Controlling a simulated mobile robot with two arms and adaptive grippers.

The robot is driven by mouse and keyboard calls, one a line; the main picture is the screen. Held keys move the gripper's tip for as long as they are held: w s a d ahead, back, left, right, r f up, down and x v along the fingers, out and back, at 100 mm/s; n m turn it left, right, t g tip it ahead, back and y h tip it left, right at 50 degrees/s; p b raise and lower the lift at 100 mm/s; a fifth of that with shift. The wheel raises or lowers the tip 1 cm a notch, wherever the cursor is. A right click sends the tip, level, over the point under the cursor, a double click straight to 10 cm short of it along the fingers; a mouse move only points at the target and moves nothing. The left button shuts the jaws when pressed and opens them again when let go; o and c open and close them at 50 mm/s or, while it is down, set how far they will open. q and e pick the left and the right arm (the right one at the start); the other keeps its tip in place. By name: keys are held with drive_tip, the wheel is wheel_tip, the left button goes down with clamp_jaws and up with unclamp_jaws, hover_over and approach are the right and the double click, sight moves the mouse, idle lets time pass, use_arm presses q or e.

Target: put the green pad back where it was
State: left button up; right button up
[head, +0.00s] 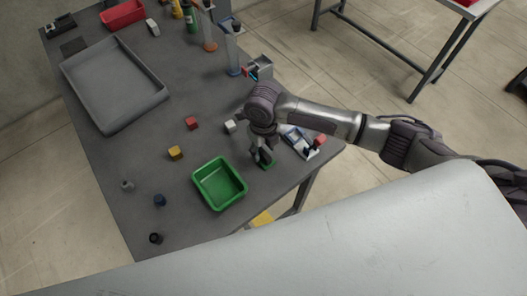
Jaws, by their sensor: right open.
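A small green pad (267,166) lies on the dark grey table (150,110), between the green bin and the table's right edge. My right gripper (263,160) points down over the pad and partly covers it. It is open, with its fingertips close to the pad; I cannot tell whether they touch it. My left gripper is not in view.
A green bin (219,184) stands just left of my right gripper. A blue and white holder (299,140) with a red block (319,141) is to its right. Red (191,123), yellow (175,153) and white cubes (230,126) lie near a large grey tray (115,127).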

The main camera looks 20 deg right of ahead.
sight(263, 153)
wheel_tip(263, 153, up, 10)
drive_tip(key=b, duration=0.1)
drive_tip(key=shift+f, duration=0.15)
idle(0.5)
